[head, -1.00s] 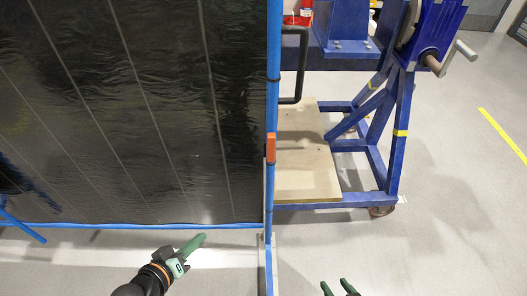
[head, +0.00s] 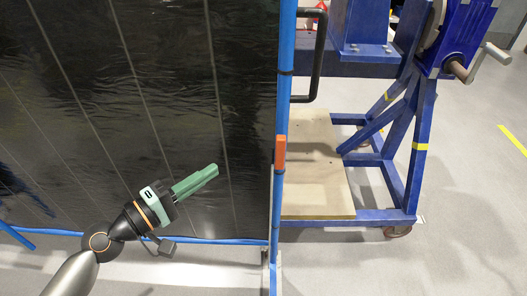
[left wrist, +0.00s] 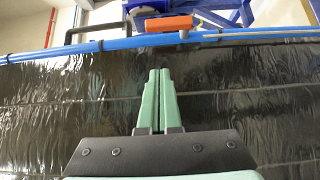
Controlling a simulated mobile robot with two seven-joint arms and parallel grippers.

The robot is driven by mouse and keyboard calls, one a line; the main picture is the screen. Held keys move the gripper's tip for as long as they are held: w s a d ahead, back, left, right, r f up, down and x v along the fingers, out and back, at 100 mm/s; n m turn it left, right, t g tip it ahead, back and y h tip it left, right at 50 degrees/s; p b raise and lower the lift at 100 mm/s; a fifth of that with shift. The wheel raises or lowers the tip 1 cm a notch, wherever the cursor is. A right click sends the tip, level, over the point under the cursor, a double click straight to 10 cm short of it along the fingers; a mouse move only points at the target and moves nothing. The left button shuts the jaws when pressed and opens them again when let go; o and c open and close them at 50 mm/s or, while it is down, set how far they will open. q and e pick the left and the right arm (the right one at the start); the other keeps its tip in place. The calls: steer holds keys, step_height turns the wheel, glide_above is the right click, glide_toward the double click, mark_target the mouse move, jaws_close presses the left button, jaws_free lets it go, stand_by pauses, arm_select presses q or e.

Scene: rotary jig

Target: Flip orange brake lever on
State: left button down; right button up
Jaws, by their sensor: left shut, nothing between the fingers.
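The orange brake lever (head: 280,153) is a short upright block on the blue post at the right edge of the dark panel in the head view. In the left wrist view the orange lever (left wrist: 169,23) shows at the top, against the blue bar. My left gripper (head: 213,171) has green fingers, shut and empty. It is in front of the dark panel, left of the lever and apart from it. In the left wrist view the fingertips (left wrist: 158,72) point toward the lever, with a gap between. My right gripper is not in view.
The dark sheeted panel (head: 130,120) fills the left, edged by a blue frame. A black handle (head: 318,60) sticks out right of the post. A blue wheeled stand (head: 420,150) with a wooden board (head: 318,195) and crank stands at right. Grey floor is free at lower right.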

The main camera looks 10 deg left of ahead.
mark_target(280, 146)
arm_select(q)
steer(key=s+d+p+x, duration=0.1)
steer(key=p+x, duration=0.3)
steer(key=x, duration=0.8)
steer(key=shift+d, duration=0.9)
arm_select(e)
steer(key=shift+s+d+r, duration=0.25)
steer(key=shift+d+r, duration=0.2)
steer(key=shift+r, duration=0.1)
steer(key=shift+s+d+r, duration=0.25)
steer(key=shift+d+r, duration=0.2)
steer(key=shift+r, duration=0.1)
arm_select(q)
steer(key=shift+w+p, duration=0.1)
steer(key=shift+p, duration=0.2)
